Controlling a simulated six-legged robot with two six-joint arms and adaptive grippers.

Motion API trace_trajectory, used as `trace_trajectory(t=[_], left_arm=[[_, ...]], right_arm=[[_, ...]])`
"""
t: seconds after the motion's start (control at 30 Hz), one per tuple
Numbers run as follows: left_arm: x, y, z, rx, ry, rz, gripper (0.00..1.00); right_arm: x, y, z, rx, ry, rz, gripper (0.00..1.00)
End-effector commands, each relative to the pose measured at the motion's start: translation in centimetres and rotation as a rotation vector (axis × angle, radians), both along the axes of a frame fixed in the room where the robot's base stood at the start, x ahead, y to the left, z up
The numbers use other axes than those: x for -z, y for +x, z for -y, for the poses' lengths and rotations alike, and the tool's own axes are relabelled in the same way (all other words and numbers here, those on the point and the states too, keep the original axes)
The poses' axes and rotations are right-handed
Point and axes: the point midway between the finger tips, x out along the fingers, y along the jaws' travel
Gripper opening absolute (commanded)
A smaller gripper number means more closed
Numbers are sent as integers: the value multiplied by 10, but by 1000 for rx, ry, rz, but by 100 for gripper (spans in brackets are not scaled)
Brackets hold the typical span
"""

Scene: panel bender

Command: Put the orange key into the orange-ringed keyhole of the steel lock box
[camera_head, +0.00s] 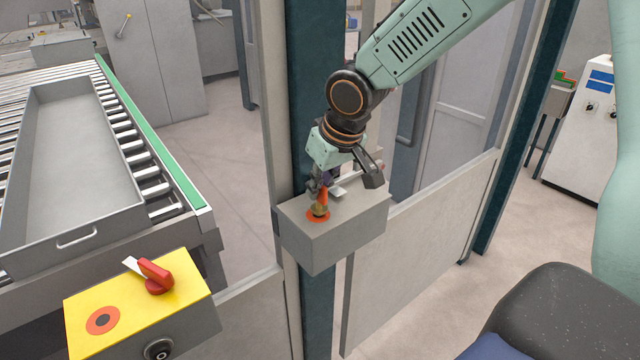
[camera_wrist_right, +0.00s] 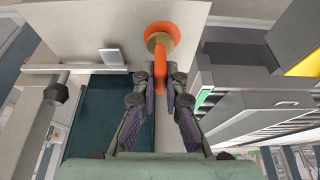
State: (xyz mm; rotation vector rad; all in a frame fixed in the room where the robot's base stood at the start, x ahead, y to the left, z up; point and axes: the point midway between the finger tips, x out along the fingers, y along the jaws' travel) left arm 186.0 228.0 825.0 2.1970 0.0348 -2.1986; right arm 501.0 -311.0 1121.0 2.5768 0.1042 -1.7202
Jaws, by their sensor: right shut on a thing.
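The steel lock box (camera_head: 335,240) is a plain grey box fixed to the dark post. On its top is a keyhole with an orange ring (camera_head: 312,216), also seen in the right wrist view (camera_wrist_right: 176,31), with a brass-coloured piece at its middle. My right gripper (camera_head: 322,186) is above the ring, pointing down, shut on the orange key (camera_wrist_right: 160,66). The key stands in line with the brass piece and seems to meet it. I cannot tell how deep it sits, as the fingers and the key itself hide the hole. My left gripper is not in view.
A metal bar with a small plate (camera_head: 340,191) lies beside the keyhole on the box top. At lower left is a yellow-topped box (camera_head: 90,335) with a red-handled switch (camera_head: 155,275) and another orange ring (camera_head: 103,320). A roller conveyor bearing a grey tray (camera_head: 110,226) stands left.

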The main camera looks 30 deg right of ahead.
Motion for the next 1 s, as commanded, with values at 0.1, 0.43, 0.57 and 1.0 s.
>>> trace_trajectory(t=[0.1, 0.43, 0.57, 1.0], left_arm=[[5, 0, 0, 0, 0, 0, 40], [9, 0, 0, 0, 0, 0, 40], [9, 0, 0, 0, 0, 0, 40], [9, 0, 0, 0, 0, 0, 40]], right_arm=[[5, 0, 0, 0, 0, 0, 0], [10, 0, 0, 0, 0, 0, 0], [9, 0, 0, 0, 0, 0, 11], [9, 0, 0, 0, 0, 0, 37]])
